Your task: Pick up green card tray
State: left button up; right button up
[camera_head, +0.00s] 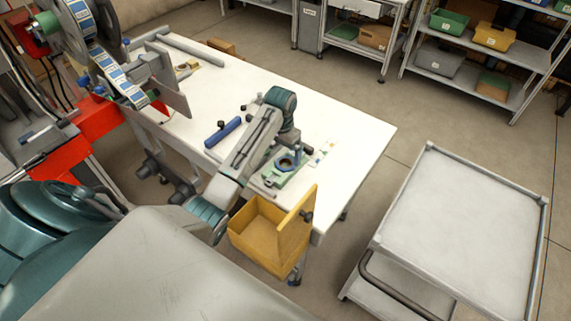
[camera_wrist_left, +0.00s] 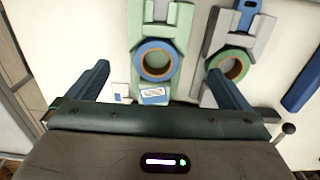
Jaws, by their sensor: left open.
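The green card tray (camera_head: 293,178) lies on the white table near its front right end, with a round reel in it. In the left wrist view the green tray (camera_wrist_left: 178,90) holds a blue ring with a brown core and a small white-and-blue card. My left gripper (camera_head: 284,157) is over this tray, pointing down. In the left wrist view its blue fingers (camera_wrist_left: 159,84) are wide apart, on either side of the tray and with nothing between them gripped. The arm hides part of the tray in the head view. My right gripper is not in view.
A grey tray with a green ring (camera_wrist_left: 230,65) lies right of the green tray, close to one finger. A yellow bin (camera_head: 262,238) hangs at the table's front edge. A grey cart (camera_head: 465,220) stands right.

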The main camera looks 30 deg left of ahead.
aim_at(283, 164)
pick_arm(q)
jog(key=shift+s+f, duration=0.1)
jog(key=shift+f, duration=0.4)
jog(key=shift+w+f, duration=0.2)
jog(key=shift+f, duration=0.15)
jog(key=f+p, duration=0.1)
jog(key=f, duration=0.1)
jog(key=f+p, duration=0.1)
jog(key=f, duration=0.1)
jog(key=shift+d+f, duration=0.2)
jog(key=shift+f, duration=0.45)
jog(key=shift+w+f, duration=0.1)
jog(key=c, duration=1.1)
jog(key=shift+c, duration=0.2)
